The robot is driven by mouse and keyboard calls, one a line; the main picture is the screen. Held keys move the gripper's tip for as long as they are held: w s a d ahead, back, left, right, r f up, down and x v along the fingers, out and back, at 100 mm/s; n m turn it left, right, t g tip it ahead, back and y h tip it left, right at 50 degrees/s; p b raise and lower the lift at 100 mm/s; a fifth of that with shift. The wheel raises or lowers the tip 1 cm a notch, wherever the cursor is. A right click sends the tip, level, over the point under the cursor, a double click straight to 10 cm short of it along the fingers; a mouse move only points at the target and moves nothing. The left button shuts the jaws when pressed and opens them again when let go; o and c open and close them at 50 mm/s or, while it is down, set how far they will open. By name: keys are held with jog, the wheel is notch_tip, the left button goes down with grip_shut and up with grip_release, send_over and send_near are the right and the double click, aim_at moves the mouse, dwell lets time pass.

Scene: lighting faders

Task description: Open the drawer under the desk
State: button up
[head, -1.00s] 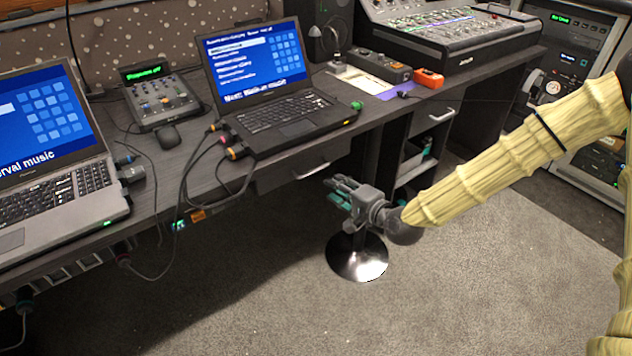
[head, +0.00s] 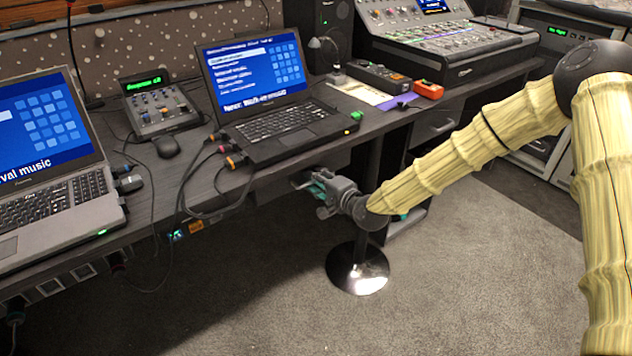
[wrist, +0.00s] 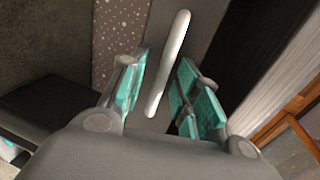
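The drawer under the desk shows its grey front (wrist: 204,28) in the wrist view, with a pale bar handle (wrist: 168,62) across it. My gripper (wrist: 160,92) is open, with its teal-padded fingers on either side of the handle. A gap shows between the handle and the left finger; the right finger is also apart from it. In the head view, my gripper (head: 312,186) is at the drawer front under the desk's front edge, below the black laptop. There it hides the handle and much of the drawer. The drawer appears shut.
The desk (head: 150,215) overhangs just above my gripper. It carries a black laptop (head: 275,120), a grey laptop (head: 55,200) and hanging cables (head: 185,190). A round stool base (head: 357,270) stands on the floor below my gripper. The carpet (head: 480,290) in front is clear.

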jog(key=shift+w+a, duration=0.15)
grip_shut()
